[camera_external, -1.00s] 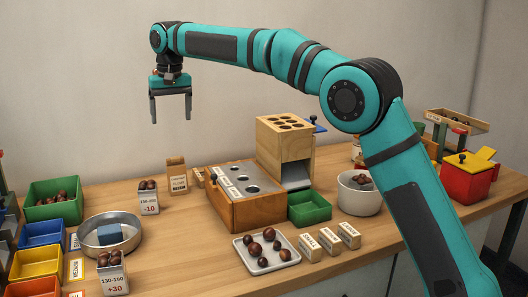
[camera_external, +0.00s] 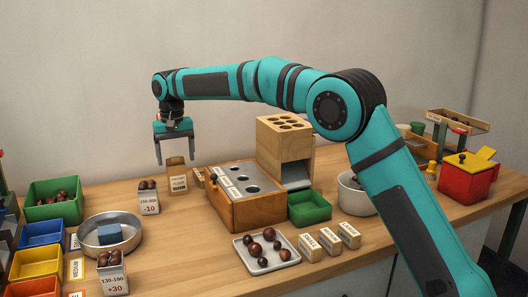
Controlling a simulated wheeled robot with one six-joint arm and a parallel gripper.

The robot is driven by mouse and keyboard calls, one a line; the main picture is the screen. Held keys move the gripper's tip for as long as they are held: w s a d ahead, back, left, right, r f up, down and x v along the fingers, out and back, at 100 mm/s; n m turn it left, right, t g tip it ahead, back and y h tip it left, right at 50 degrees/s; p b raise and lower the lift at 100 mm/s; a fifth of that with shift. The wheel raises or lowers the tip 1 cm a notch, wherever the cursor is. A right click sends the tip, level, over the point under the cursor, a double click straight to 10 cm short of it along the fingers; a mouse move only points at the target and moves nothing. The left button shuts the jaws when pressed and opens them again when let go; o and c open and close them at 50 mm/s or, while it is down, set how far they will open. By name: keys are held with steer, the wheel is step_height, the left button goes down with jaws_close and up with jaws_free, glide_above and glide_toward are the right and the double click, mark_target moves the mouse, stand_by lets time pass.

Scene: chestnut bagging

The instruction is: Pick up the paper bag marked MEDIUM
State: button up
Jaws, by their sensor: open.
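A brown paper bag (camera_external: 177,182) stands upright near the back of the table, left of the wooden box with round holes. It has a pale printed label whose words are too small for me to read surely. My gripper (camera_external: 175,159) is open, pointing down and empty. Its fingertips appear at about the height of the bag's top in the picture; I cannot tell how far apart they are in depth. A card reading MEDIUM (camera_external: 76,269) lies beside the yellow bin at the left.
A white cup of chestnuts marked -10 (camera_external: 149,203) stands just left of the bag. The wooden box (camera_external: 256,211) is close on its right. A metal pan (camera_external: 100,248), a chestnut tray (camera_external: 246,259) and three small labelled blocks (camera_external: 331,243) are nearer the front.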

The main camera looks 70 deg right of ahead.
mark_target(176, 164)
steer(key=shift+w+d+f, duration=0.1)
steer(key=shift+w+f, duration=0.05)
steer(key=shift+f, duration=1.5)
steer(key=shift+w+d+f, duration=0.1)
steer(key=shift+w+f, duration=0.05)
steer(key=shift+f, duration=1.45)
steer(key=c, duration=1.1)
